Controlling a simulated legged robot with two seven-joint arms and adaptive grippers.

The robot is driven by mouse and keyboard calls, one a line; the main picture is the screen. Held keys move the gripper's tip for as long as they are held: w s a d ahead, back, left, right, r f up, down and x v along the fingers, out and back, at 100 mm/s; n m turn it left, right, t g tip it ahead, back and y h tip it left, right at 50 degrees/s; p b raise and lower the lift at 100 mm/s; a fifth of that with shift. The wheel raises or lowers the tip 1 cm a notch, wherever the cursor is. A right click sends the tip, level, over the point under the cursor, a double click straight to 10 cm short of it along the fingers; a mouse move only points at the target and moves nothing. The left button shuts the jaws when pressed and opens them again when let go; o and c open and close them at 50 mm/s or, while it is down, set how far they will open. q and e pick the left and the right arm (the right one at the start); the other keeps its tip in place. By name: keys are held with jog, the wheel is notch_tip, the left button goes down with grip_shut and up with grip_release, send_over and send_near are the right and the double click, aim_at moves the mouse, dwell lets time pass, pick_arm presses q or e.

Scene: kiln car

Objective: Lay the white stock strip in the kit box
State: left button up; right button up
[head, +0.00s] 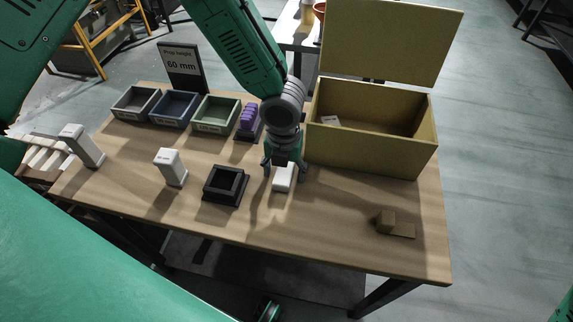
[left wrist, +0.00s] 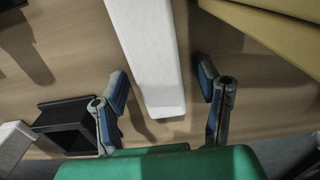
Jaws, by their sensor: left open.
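The white stock strip (head: 283,180) lies on the table, just left of the kit box. It also shows in the left wrist view (left wrist: 148,45), running from the top edge down between the fingers. My left gripper (head: 285,171) is open above the strip, one finger on each side of it. In the left wrist view the open fingers (left wrist: 162,80) stand apart from the strip, with gaps on both sides. The kit box (head: 370,157) is olive-yellow, with its lid raised at the back. A small white piece lies inside it. My right gripper is out of view.
A black square holder (head: 225,185) and a white upright block (head: 171,167) stand left of the strip. Behind are a purple item (head: 249,118), several bins (head: 215,127) and a "60 mm" sign (head: 182,68). A brown stepped block (head: 396,225) lies front right. The front middle is clear.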

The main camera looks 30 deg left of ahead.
pick_arm(q)
jog(key=c, duration=1.3)
jog(key=shift+r, duration=0.1)
jog(key=shift+c, duration=0.2)
